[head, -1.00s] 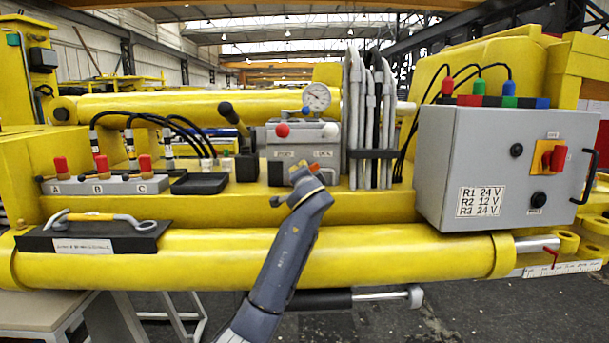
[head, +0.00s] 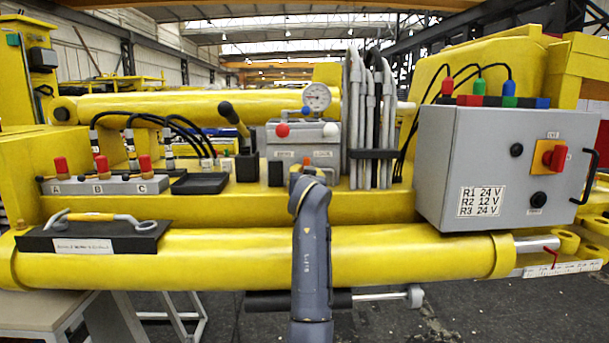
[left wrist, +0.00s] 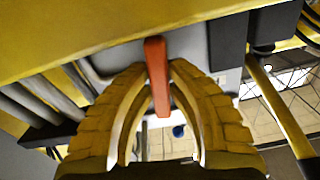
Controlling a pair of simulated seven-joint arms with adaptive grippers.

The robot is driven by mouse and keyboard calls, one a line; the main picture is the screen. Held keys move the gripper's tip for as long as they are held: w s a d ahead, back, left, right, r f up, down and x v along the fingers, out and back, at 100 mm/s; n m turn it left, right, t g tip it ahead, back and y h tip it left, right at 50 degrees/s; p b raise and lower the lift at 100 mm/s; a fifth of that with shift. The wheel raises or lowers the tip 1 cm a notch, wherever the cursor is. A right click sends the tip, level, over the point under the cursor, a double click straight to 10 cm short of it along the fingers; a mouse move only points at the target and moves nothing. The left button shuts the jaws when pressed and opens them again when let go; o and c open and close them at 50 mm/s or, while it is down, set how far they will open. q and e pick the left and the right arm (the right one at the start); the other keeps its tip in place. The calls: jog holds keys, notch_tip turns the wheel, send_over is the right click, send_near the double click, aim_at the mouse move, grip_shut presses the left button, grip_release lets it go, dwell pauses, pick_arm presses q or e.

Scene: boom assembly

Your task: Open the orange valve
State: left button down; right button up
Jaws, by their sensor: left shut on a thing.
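The orange valve handle (left wrist: 156,60) is a flat orange-red bar between my left gripper's fingers in the left wrist view. My left gripper (left wrist: 158,82) is shut on it, one curved finger on each side. In the head view a small patch of orange (head: 308,161) shows just above my wrist, below the grey valve block (head: 290,140). My own wrist hides most of the gripper and the valve there. The block carries a red knob, a white knob and a round gauge (head: 316,96). My right gripper is in neither view.
A black lever (head: 232,116) stands left of the block, and upright grey hoses (head: 369,120) stand close on its right. A grey control box (head: 495,165) juts out further right.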

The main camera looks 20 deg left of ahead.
pick_arm(q)
jog(key=shift+r+n, duration=0.1)
jog(key=shift+n, duration=0.8)
jog(key=c, duration=1.3)
grip_release()
notch_tip(320, 180, up, 10)
jog(key=shift+f, duration=0.1)
